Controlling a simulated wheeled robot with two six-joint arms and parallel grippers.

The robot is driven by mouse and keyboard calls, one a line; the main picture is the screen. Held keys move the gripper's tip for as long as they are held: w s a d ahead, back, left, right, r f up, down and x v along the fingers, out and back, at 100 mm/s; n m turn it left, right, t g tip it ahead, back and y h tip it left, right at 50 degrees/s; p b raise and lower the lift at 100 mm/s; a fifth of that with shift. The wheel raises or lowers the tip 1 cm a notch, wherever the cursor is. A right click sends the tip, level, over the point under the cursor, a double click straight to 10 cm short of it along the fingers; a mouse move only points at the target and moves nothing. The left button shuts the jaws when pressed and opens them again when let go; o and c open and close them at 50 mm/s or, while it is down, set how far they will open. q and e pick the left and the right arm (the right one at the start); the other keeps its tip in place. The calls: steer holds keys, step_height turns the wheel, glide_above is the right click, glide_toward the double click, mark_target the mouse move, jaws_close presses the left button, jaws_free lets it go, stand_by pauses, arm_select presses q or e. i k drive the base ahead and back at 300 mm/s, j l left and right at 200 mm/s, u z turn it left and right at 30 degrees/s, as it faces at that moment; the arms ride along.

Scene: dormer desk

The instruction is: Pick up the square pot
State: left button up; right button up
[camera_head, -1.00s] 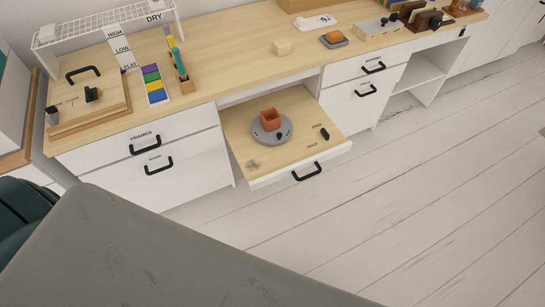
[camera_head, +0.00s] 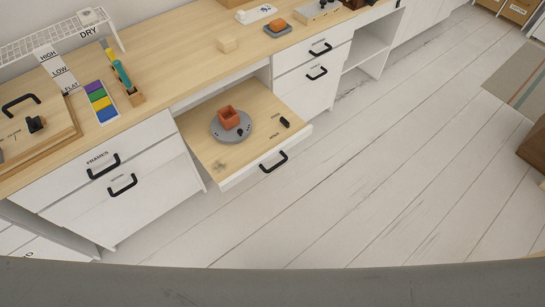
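The square pot (camera_head: 228,117) is a small terracotta-coloured open box. It sits upright on a round grey disc (camera_head: 219,132) with a small black knob, on the wooden surface of a pulled-out drawer (camera_head: 203,155) below the desk. Neither of my grippers shows in the head view, and nothing is touching the pot.
The drawer front (camera_head: 254,166) with its black handle juts out over the white plank floor (camera_head: 340,200), which is clear.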

mark_target(228, 117)
steer(key=i+l+u, duration=0.15)
steer(key=u, duration=0.35)
steer(key=i+l+u, duration=0.15)
steer(key=u, duration=0.3)
steer(key=l+u, duration=0.35)
steer(key=u, duration=0.15)
